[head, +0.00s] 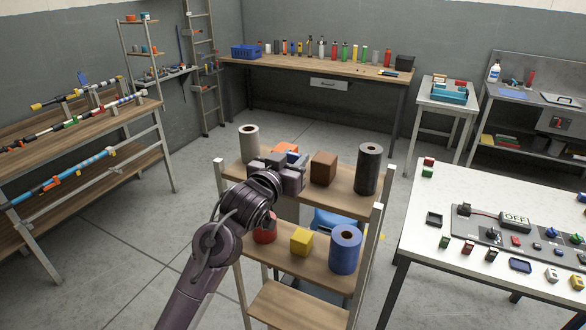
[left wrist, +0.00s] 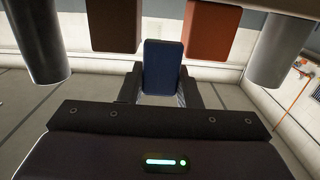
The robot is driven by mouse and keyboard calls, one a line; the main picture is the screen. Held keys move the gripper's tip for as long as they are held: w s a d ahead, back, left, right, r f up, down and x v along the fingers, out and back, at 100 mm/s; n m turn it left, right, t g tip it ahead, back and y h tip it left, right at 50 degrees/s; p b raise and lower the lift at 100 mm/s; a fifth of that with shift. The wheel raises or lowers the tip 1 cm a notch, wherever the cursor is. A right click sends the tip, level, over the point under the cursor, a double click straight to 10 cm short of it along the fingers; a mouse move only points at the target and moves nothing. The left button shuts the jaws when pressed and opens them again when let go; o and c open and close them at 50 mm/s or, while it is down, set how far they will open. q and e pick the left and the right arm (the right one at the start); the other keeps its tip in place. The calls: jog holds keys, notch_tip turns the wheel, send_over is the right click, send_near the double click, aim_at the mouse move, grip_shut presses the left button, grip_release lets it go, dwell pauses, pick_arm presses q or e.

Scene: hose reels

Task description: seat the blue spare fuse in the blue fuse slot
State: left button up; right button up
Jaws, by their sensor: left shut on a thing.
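My left gripper (head: 291,168) is over the top shelf of the wooden rack. In the left wrist view it is shut on a dark blue block (left wrist: 162,68), which I take to be the blue spare fuse. A bit of this blue block (head: 292,148) shows past the gripper in the head view; I cannot tell whether it still touches the shelf. On the white table at right, a panel (head: 479,234) carries an OFF display (head: 515,220) and small coloured parts. A blue-rimmed recess (head: 520,265) shows at its front; I cannot tell if it is the blue fuse slot. My right gripper is out of view.
The rack's top shelf also holds a grey roll (head: 249,143), an orange block (head: 284,146), a brown block (head: 323,168) and a black roll (head: 368,169). Rack posts rise at its corners. Floor lies between the rack and the white table (head: 450,190).

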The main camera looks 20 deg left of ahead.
pick_arm(q)
notch_tip(320, 180, down, 3)
jog(key=shift+r, duration=0.2)
jog(key=shift+f, duration=0.3)
jog(key=shift+f, duration=0.15)
jog(key=o, duration=0.9)
jog(key=shift+o, duration=0.2)
